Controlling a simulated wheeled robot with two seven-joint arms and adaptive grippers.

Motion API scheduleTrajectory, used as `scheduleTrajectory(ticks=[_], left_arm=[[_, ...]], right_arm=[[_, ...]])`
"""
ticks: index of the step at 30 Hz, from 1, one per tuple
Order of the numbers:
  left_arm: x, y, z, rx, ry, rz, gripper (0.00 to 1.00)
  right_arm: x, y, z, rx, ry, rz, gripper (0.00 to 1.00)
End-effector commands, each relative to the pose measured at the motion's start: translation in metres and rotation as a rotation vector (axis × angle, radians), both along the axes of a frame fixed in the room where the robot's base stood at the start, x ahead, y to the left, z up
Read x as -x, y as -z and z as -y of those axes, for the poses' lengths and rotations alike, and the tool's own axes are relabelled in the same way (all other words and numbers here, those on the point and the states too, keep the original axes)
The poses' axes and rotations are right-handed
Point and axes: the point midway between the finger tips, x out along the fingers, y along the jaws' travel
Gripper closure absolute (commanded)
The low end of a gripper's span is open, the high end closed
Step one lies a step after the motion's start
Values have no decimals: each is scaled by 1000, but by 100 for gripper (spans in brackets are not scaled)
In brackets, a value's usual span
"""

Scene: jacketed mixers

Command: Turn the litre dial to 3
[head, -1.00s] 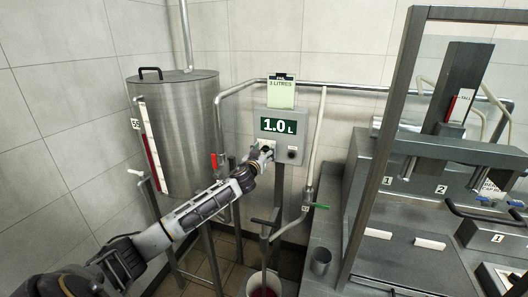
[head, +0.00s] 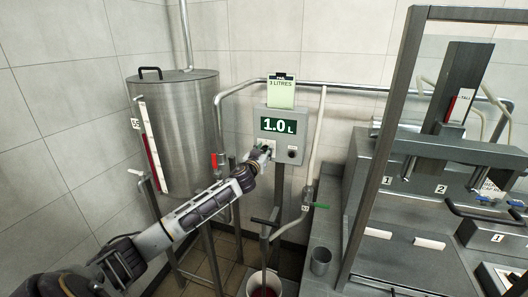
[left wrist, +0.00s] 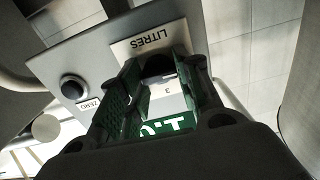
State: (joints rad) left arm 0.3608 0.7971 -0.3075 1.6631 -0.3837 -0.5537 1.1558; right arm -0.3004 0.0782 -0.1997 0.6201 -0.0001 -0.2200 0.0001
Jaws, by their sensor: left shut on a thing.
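The litre dial (left wrist: 158,68) is a dark knob on a pale plate marked LITRES (left wrist: 150,40) in the left wrist view, where a figure 3 shows beside it. My left gripper (head: 266,150) is at the front of the grey control box (head: 302,143), its fingers shut on the dial from both sides; they also show in the left wrist view (left wrist: 158,80). The dial's pointer is hidden. The green display (head: 278,125) above reads 1.0 L. A card (head: 281,92) on top reads 3 LITRES. My right gripper is not in view.
A dark round button (head: 292,154), labelled ZERO in the left wrist view, sits right of the dial. A steel tank (head: 185,130) stands left. A hose and pipes run beside the box. A white bucket (head: 252,287) stands below, and a steel bench (head: 400,262) is right.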

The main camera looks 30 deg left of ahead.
Motion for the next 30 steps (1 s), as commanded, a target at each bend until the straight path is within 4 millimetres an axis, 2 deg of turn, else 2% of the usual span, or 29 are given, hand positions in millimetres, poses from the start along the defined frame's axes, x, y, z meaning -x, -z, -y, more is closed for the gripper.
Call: scheduleTrajectory(ticks=[11, 30], left_arm=[[0, 0, 1, -163, 0, -39, 90], [-1, 0, 2, -613, 0, -148, 90]], right_arm=[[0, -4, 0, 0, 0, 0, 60], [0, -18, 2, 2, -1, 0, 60]])
